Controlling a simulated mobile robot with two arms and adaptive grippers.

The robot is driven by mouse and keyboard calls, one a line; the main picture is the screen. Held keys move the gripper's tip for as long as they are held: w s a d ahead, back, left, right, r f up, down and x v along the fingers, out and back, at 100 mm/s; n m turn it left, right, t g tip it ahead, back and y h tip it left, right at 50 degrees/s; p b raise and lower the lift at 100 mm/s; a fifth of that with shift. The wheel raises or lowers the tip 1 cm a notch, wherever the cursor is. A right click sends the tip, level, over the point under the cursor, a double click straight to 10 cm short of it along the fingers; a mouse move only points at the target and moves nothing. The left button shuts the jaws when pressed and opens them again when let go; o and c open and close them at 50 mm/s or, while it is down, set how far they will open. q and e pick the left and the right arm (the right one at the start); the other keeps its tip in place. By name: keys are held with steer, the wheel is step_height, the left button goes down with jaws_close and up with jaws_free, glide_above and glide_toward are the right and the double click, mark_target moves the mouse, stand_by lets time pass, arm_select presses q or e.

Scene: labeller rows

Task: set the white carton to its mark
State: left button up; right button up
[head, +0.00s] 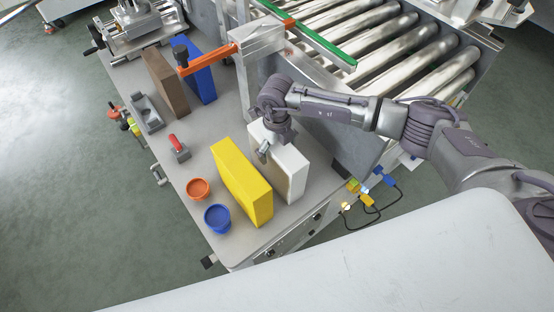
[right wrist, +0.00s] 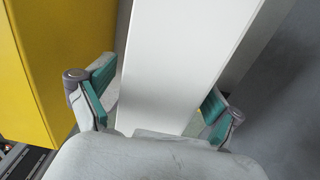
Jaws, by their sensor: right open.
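The white carton (head: 286,172) stands upright on the grey table, just right of a yellow carton (head: 242,180). My right gripper (head: 264,152) is at its upper left part in the head view, and its arm comes in from the right. In the right wrist view the white carton (right wrist: 185,60) lies between the two green-padded fingers of my open right gripper (right wrist: 160,92), one finger on each side. A gap shows at the left finger; contact at the right one is hard to tell. No mark for the carton can be made out. My left gripper is out of view.
The yellow carton (right wrist: 30,70) is close beside the left finger. A brown carton (head: 166,82) and a blue one (head: 201,75) stand farther back. Orange (head: 198,188) and blue (head: 217,217) cups are at the left edge. An orange arm (head: 208,60) and roller conveyor (head: 400,60) lie behind.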

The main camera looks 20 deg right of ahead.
steer(key=shift+f, duration=0.95)
steer(key=shift+c, duration=0.4)
steer(key=shift+r, duration=0.1)
jaws_close()
